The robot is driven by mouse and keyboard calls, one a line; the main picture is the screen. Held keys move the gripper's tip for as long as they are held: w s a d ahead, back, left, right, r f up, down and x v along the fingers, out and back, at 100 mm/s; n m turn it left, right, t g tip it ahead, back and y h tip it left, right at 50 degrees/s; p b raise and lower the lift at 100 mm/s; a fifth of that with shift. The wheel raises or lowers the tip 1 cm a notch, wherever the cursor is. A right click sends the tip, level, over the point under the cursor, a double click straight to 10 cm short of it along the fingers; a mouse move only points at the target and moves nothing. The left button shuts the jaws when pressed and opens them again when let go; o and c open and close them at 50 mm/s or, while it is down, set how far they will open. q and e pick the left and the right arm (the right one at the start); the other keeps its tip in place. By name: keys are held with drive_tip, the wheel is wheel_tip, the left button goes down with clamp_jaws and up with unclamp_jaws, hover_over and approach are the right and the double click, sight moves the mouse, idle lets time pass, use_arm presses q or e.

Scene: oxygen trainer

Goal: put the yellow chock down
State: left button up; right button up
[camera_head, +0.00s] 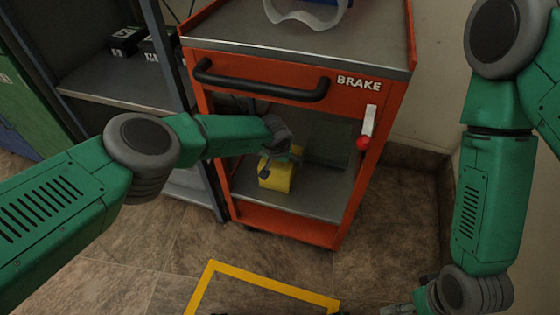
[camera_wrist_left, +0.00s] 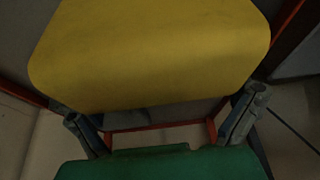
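The yellow chock (camera_head: 275,174) is inside the red cart, at or just above its lower shelf (camera_head: 317,195). My left gripper (camera_head: 279,158) reaches in from the left through the cart's open front and is at the top of the chock. In the left wrist view the chock (camera_wrist_left: 150,55) fills the upper part. The left gripper's two fingers (camera_wrist_left: 165,110) are wide apart, one at each side of the chock's lower edge, and seem to touch it. The chock's underside is hidden. My right gripper (camera_head: 405,308) is at the bottom edge, partly cut off.
The cart has a black drawer handle (camera_head: 262,88) above the opening and a red-knobbed brake lever (camera_head: 366,130) at right. A clear-and-blue item (camera_head: 308,14) lies on top. A grey shelf unit (camera_head: 115,85) stands at left. A yellow floor outline (camera_head: 270,287) lies in front.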

use_arm(q)
drive_tip(key=shift+a, duration=0.15)
drive_tip(key=p+v, duration=0.4)
drive_tip(key=v, duration=0.1)
drive_tip(key=shift+r, duration=0.35)
drive_tip(key=s+a+p, duration=0.2)
drive_tip(key=s+p, duration=0.3)
drive_tip(key=s, duration=0.7)
drive_tip(key=shift+a+f+p, duration=0.2)
drive_tip(key=shift+f+p, duration=0.1)
drive_tip(key=shift+p, duration=0.1)
